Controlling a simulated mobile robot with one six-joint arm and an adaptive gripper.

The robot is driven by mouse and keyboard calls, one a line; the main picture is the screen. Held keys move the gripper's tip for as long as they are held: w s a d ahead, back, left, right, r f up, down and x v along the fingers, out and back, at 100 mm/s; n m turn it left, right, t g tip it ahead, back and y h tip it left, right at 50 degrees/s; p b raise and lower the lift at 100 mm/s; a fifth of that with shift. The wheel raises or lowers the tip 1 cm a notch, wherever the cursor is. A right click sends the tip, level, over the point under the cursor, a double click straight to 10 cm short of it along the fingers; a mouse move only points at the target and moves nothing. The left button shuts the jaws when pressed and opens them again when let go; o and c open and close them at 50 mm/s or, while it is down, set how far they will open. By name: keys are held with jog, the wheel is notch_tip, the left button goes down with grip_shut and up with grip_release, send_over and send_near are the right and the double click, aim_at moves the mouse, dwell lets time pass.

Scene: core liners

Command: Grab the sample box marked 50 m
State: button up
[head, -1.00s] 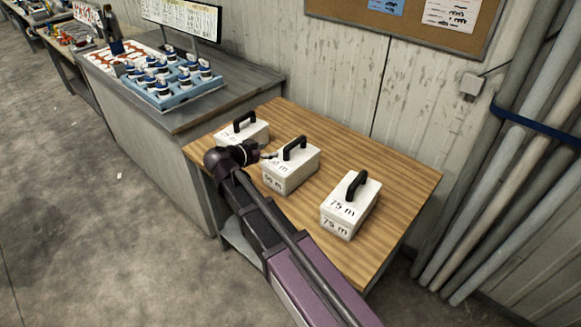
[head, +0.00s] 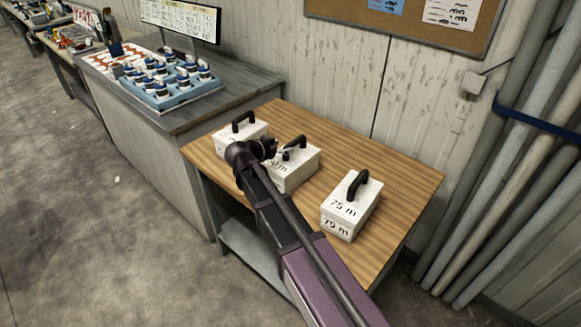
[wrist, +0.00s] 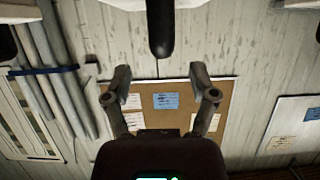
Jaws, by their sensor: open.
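The middle white sample box (head: 298,174) stands upright on the wooden table with its black handle (head: 297,143) on top. My arm covers part of its label, and only the end "0 m" can be read. My gripper (head: 283,153) is at the left side of this box, near handle height. In the wrist view my gripper (wrist: 160,78) is open, its two fingers apart and nothing between the tips. A black handle (wrist: 160,30) lies ahead, lined up with the gap, apart from the fingers.
A box marked 75 m (head: 350,205) stands to the right on the wooden table (head: 400,180). Another white box (head: 232,136) stands to the left, partly hidden by my arm. A grey bench with a blue tray (head: 190,97) is further left. The table's back right is clear.

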aim_at(291, 142)
jog(key=shift+b+x, duration=0.85)
jog(key=shift+x, duration=1.05)
jog(key=shift+w+d+f, duration=0.3)
jog(key=shift+w, duration=0.3)
grip_shut()
